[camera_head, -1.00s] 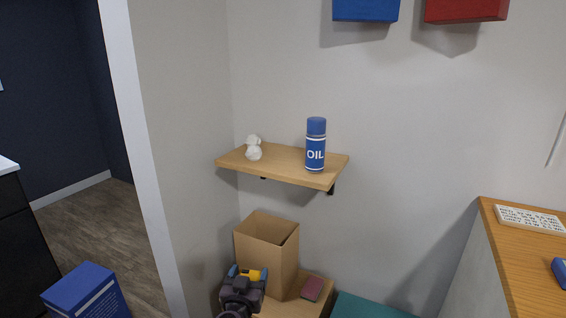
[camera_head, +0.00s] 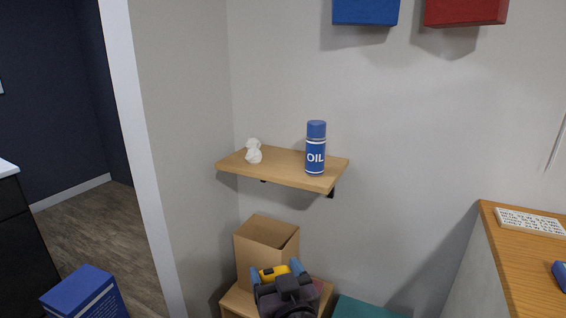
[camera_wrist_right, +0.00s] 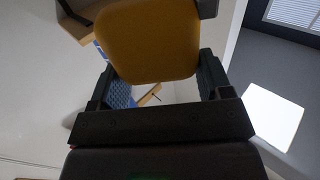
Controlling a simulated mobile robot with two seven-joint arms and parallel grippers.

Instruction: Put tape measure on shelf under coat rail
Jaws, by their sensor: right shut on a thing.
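My right gripper (camera_head: 276,269) is shut on the yellow tape measure (camera_head: 269,274), in front of the cardboard box at the bottom of the head view. In the right wrist view the tape measure (camera_wrist_right: 147,42) fills the space between the two fingers. A wooden wall shelf (camera_head: 238,168) is above and behind the gripper, clear of it. It bears a white figurine (camera_head: 254,152) at its left and a blue oil can (camera_head: 316,150) at its right. I cannot make out a coat rail. My left gripper is not in view.
An open cardboard box (camera_head: 265,247) stands on a low wooden surface (camera_head: 237,301). A teal object (camera_head: 362,308) is at bottom centre, and a wooden counter (camera_head: 515,265) at right. Blue (camera_head: 366,9) and red (camera_head: 465,9) items are at the top. The shelf's middle is free.

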